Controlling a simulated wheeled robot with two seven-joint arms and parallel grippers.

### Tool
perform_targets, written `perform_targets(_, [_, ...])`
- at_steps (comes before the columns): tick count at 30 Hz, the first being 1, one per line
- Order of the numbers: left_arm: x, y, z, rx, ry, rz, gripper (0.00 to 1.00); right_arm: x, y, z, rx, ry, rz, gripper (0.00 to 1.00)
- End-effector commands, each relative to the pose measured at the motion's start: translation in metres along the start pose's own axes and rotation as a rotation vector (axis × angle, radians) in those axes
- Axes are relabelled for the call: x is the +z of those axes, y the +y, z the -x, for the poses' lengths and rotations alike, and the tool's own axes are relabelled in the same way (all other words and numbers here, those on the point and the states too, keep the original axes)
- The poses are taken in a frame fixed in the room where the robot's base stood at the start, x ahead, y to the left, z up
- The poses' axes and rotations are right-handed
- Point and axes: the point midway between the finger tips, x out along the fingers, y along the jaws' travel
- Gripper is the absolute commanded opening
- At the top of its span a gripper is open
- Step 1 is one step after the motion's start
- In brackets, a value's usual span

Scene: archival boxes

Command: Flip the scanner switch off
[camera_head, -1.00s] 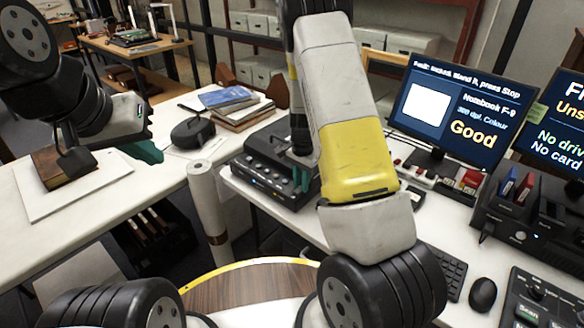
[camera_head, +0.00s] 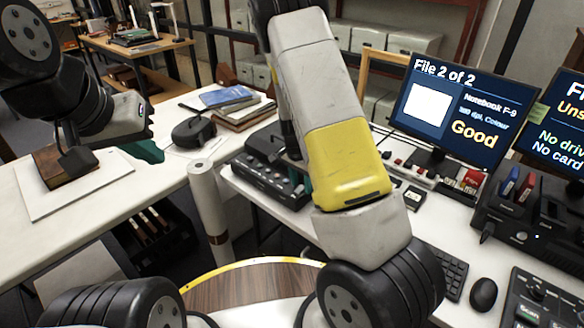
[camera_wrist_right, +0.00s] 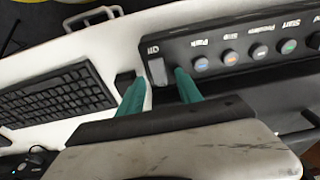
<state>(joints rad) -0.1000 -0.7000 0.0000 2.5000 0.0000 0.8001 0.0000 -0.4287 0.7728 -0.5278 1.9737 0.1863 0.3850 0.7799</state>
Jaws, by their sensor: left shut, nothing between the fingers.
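The scanner (camera_head: 262,182) is a black device with a row of buttons on its front, on the white desk. In the right wrist view, its panel (camera_wrist_right: 235,45) shows upside down with round buttons. A pale rectangular switch (camera_wrist_right: 157,71) sits at the panel's end by a small label. My right gripper (camera_wrist_right: 160,82) is open, its teal fingertips on either side of the switch; I cannot tell whether they touch it. In the head view my right arm partly hides the scanner and gripper. My left gripper (camera_head: 150,151) is shut and empty over the left table.
A monitor (camera_head: 452,112) reads "File 2 of 2" and "Good". A keyboard (camera_head: 442,270) and mouse (camera_head: 483,294) lie on the desk. A brown book (camera_head: 64,166) lies on a white board at left. A paper roll (camera_head: 208,205) stands between the tables.

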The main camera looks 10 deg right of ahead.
Motion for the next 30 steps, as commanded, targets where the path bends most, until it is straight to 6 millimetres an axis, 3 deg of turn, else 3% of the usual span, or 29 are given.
perform_targets(7, [0.000,0.000,0.000,0.000,0.000,0.000,0.00,0.000,-0.001,0.007,-0.002,0.001,0.000,0.42])
perform_targets(20, [0.000,0.000,0.000,0.000,0.000,0.000,0.00,0.000,-0.001,0.072,-0.003,0.001,0.001,0.42])
perform_targets(30, [0.000,0.000,0.000,0.000,0.000,0.000,0.00,0.000,0.000,0.078,0.001,0.000,0.000,0.42])
